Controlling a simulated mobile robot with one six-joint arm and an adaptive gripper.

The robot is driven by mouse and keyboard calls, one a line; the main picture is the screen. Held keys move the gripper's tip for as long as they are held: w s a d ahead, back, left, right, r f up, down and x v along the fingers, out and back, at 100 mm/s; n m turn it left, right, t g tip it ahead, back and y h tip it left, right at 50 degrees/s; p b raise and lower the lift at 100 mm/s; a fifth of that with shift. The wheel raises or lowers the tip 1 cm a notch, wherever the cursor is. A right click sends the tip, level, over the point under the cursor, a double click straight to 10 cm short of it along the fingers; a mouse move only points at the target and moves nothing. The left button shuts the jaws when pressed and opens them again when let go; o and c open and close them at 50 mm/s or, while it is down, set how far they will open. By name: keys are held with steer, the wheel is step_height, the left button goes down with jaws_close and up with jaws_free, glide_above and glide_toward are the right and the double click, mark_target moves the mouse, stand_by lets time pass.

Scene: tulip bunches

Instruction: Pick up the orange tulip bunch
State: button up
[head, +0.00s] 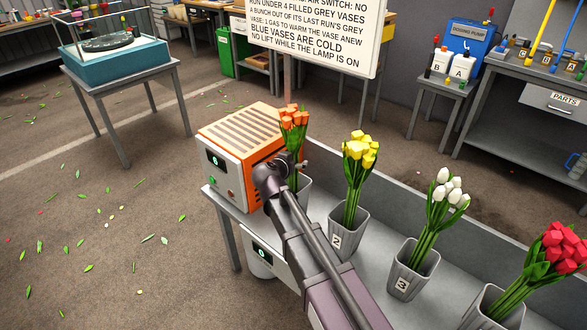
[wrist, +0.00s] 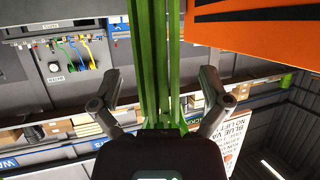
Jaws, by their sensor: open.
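The orange tulip bunch (head: 294,119) stands upright in a grey vase (head: 305,187) at the far left of the row in the head view. My arm hides much of that vase. My gripper (head: 290,164) is at the bunch's stems, above the vase rim. In the wrist view, the green stems (wrist: 155,60) run up between the two spread fingers of my gripper (wrist: 160,88). Gaps show on both sides, so the fingers are apart from the stems. The flower heads are out of the wrist view.
An orange and grey machine (head: 240,150) stands close left of the bunch. Yellow (head: 360,150), white (head: 447,190) and red (head: 562,248) tulip bunches stand in vases along the grey bench (head: 376,275). A sign (head: 315,30) stands behind, mentioning cold blue vases and a lamp.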

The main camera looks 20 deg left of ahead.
stand_by(0.3)
jaws_close()
steer(key=shift+r, duration=0.15)
stand_by(0.3)
step_height(320, 180, up, 10)
steer(key=p, duration=1)
stand_by(0.6)
